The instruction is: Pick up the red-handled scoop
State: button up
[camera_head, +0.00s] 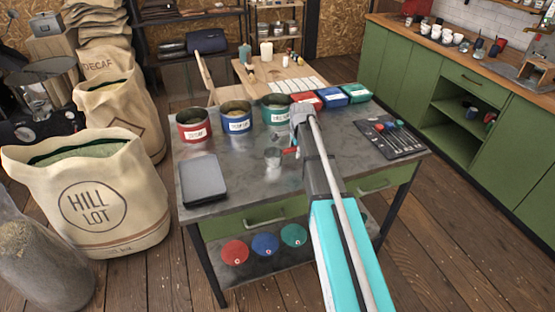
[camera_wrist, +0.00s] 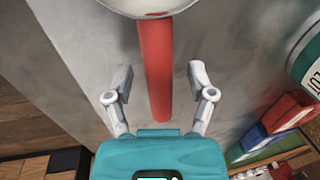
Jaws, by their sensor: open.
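The scoop has a metal cup (camera_head: 273,157) and a red handle (camera_head: 290,150); it is on the grey worktable (camera_head: 235,170). In the head view my arm hides part of the handle. In the wrist view the pale cup (camera_wrist: 148,6) is cut off at the top edge, and the red handle (camera_wrist: 155,65) runs down from it towards my palm. My gripper (camera_wrist: 160,78) is open, with one finger on each side of the handle and a visible gap on both sides. In the head view my arm covers the gripper's fingers.
Red (camera_head: 194,126), blue (camera_head: 236,117) and green (camera_head: 276,110) cans stand behind the scoop, with small boxes (camera_head: 331,97) to their right. The table front beside the tray is clear.

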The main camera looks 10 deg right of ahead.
grip_shut()
jog(key=shift+r, duration=0.1)
dwell(0.5)
jog(key=shift+r+p, duration=1.25)
jog(key=shift+p, duration=0.1)
jog(key=s+a+r+p, duration=0.1)
jog(key=s+r+p, duration=0.9)
jog(key=s, duration=0.4)
jog(key=shift+r, duration=0.15)
jog(key=shift+a, duration=0.1)
